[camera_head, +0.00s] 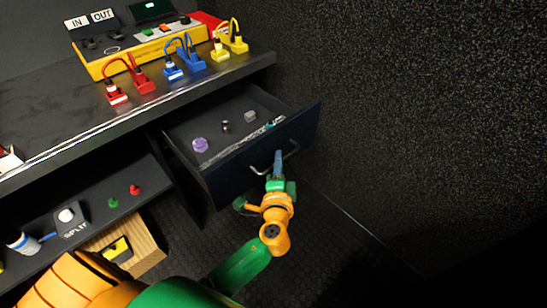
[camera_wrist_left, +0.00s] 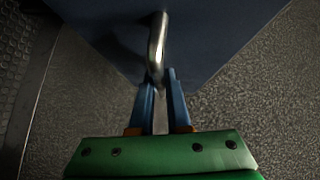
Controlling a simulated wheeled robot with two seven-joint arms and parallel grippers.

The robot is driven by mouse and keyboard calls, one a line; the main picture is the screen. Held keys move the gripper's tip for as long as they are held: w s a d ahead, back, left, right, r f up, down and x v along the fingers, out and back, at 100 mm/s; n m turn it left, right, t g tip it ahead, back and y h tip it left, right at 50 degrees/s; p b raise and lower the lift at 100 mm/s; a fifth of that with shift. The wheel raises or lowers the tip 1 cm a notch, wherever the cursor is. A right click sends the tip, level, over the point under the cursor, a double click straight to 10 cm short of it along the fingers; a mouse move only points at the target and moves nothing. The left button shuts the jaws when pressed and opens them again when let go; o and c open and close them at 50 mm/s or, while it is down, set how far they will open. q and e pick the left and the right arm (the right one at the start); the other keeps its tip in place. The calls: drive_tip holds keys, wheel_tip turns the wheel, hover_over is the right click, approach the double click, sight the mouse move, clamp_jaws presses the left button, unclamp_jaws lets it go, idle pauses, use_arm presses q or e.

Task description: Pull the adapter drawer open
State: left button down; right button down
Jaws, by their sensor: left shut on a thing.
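The adapter drawer (camera_head: 260,160) is dark blue and stands pulled out from under the desk. Its inside shows from above, with a purple piece (camera_head: 200,145), a small dark piece (camera_head: 225,127) and a grey block (camera_head: 250,116) in it. The metal bar handle (camera_head: 288,155) is on its front; it also shows in the left wrist view (camera_wrist_left: 157,45). My left gripper (camera_head: 277,160) is at the handle, its blue fingers shut on the bar. The fingers also show in the left wrist view (camera_wrist_left: 162,85). My right gripper is not in view.
The desk (camera_head: 40,115) above holds red (camera_head: 130,80), blue (camera_head: 183,58) and yellow (camera_head: 229,40) connectors and a yellow panel (camera_head: 150,42). A lower shelf (camera_head: 90,215) stands left of the drawer. The floor right of the drawer looks clear.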

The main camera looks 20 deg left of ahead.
use_arm(q)
drive_tip(key=shift+d, duration=0.1)
drive_tip(key=c, duration=0.9)
unclamp_jaws()
drive_tip(key=v, duration=0.7)
drive_tip(key=shift+s, duration=0.1)
